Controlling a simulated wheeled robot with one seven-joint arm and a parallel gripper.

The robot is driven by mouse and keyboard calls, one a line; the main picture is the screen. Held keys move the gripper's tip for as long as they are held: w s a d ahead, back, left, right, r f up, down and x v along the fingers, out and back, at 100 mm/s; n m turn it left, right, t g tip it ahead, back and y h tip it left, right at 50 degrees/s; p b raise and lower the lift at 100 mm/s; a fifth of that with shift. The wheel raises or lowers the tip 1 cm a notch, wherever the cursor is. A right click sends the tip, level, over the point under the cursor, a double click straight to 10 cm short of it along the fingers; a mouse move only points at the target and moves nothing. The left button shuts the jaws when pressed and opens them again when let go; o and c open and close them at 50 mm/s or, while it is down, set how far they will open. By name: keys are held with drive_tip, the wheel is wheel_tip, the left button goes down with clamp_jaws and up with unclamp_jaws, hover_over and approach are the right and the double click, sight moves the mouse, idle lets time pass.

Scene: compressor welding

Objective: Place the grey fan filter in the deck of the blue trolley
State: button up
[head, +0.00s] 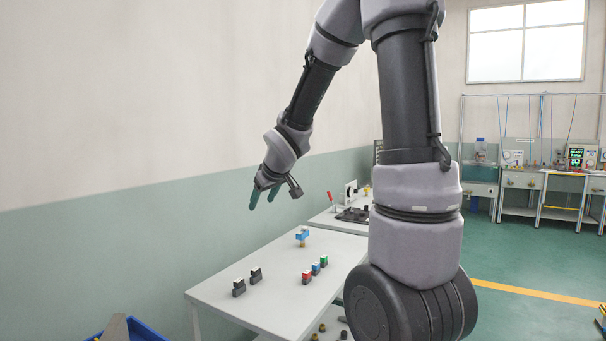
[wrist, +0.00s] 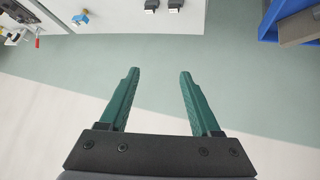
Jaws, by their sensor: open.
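My gripper (head: 262,200) is raised in the air above and behind the white table, near the wall. Its two green fingers are apart, with nothing between them, in the wrist view (wrist: 160,75). A blue trolley or bin (head: 143,330) is cut off at the bottom left of the head view; its blue side also shows at the top right of the wrist view (wrist: 268,20). A grey-brown flat-sided piece (head: 115,329) is at the blue thing, also in the wrist view (wrist: 300,28). I cannot tell whether it is the grey fan filter. No other likely filter shows.
The white table (head: 215,292) bears two black parts (head: 239,287), a red part (head: 306,277), a blue part (head: 316,269), a green part (head: 324,260) and a blue-topped fitting (head: 302,236). Another bench (head: 335,222) stands behind. Open floor lies right (head: 540,255).

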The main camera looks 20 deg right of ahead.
drive_tip(key=s+d+r+m+h, duration=0.1)
drive_tip(key=s+d+r+m, duration=0.35)
drive_tip(key=s+r, duration=0.5)
drive_tip(key=s+a+r+m+g+y, duration=0.1)
drive_tip(key=s+a+m+y, duration=0.1)
drive_tip(key=s, duration=1.3)
drive_tip(key=shift+s+a+r+m+g, duration=0.2)
drive_tip(key=shift+a+m+g, duration=0.3)
drive_tip(key=shift+m, duration=0.55)
